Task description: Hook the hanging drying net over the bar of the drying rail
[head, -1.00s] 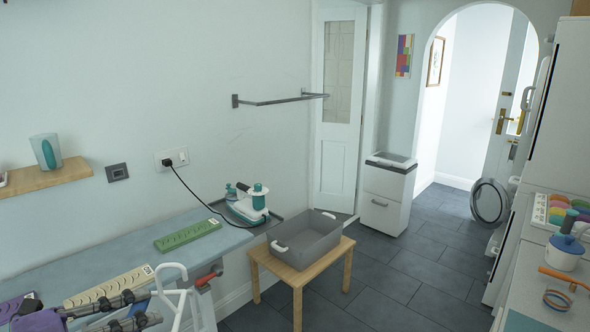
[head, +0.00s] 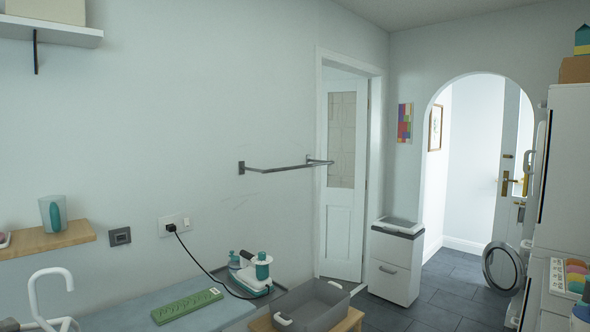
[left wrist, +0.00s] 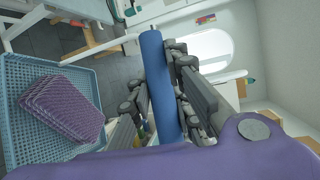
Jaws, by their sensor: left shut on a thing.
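The drying rail (head: 290,168) is a thin metal bar on the wall, left of the door, with nothing hanging on it. A white hook (head: 36,287), apparently the top of the drying net, stands at the lower left of the head view, below and well apart from the rail. Its curved tip points right and down. In the left wrist view my left gripper (left wrist: 162,108) is shut on a blue cylindrical grip (left wrist: 152,60). A blue mesh tray (left wrist: 30,130) with a purple knitted piece (left wrist: 65,108) shows there too, apparently part of the net. My right gripper is out of view.
A grey tub (head: 312,305) on a small wooden table and a teal-and-white appliance (head: 255,275) stand below the rail. A green strip (head: 187,306) lies on the worktop. A black cable runs to the wall socket (head: 174,226). The wall before the rail is clear.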

